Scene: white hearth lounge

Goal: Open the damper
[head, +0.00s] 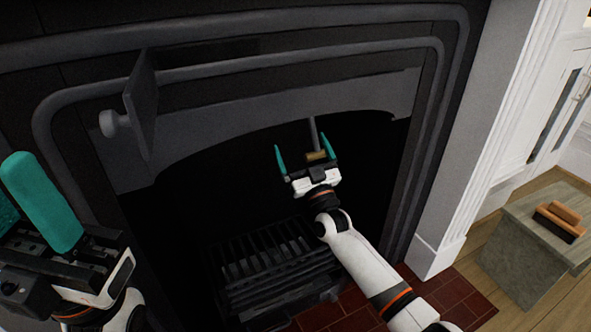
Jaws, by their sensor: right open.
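A dark metal plate (144,103) with a round knob (114,123) stands out edge-on from the upper left of the fireplace front, beside a dark slot (215,58). A thin grey rod (313,132) hangs under the arch, with a small brass-coloured block (317,156) at its lower end. I cannot tell which of these parts is the damper. My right gripper (306,154) is open in the fireplace mouth, its teal fingers on either side of the block; contact is not clear. My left gripper (22,205) is at the left edge, partly cut off.
A black grate (272,265) sits low in the dark firebox, below my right gripper. Red tiles (465,300) cover the hearth floor. A grey-green box (520,245) with a brush (560,221) on it stands at right, past the white surround (455,165).

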